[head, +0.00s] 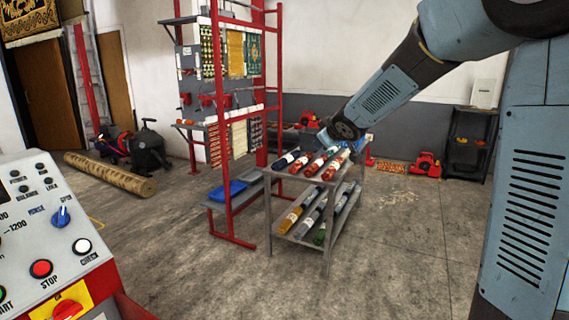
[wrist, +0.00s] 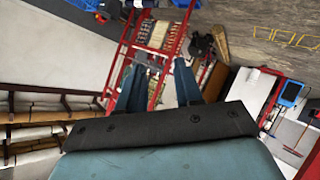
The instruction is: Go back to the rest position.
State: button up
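My arm reaches in from the upper right of the head view and slopes down toward the grey cart. My gripper is hidden behind the wrist joint in the head view. In the wrist view my gripper (wrist: 158,82) shows two dark blue fingers held well apart. Nothing is between the fingertips except the distant background with a red rack (wrist: 166,50). No held object shows.
A control panel (head: 45,235) is at front left. A rolled rug (head: 110,176) lies further back.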

jog(key=s+d+m+g+h, duration=0.1)
jog(key=s+d+m, duration=0.25)
jog(key=s, duration=0.55)
jog(key=s+d+r+m+g+h, duration=0.1)
jog(key=s+d+m+g+h, duration=0.1)
jog(key=s+d, duration=0.5)
jog(key=s+d+m+g+h, duration=0.1)
jog(key=s+d+m, duration=0.1)
jog(key=s, duration=0.9)
jog(key=s+f+m+g+y, duration=0.1)
jog(key=s+f+m+g, duration=0.1)
jog(key=s, duration=1.1)
jog(key=shift+s+a+f, duration=0.3)
jog(key=shift+a+f, duration=0.15)
jog(key=shift+f, duration=0.4)
jog(key=shift+d, duration=0.15)
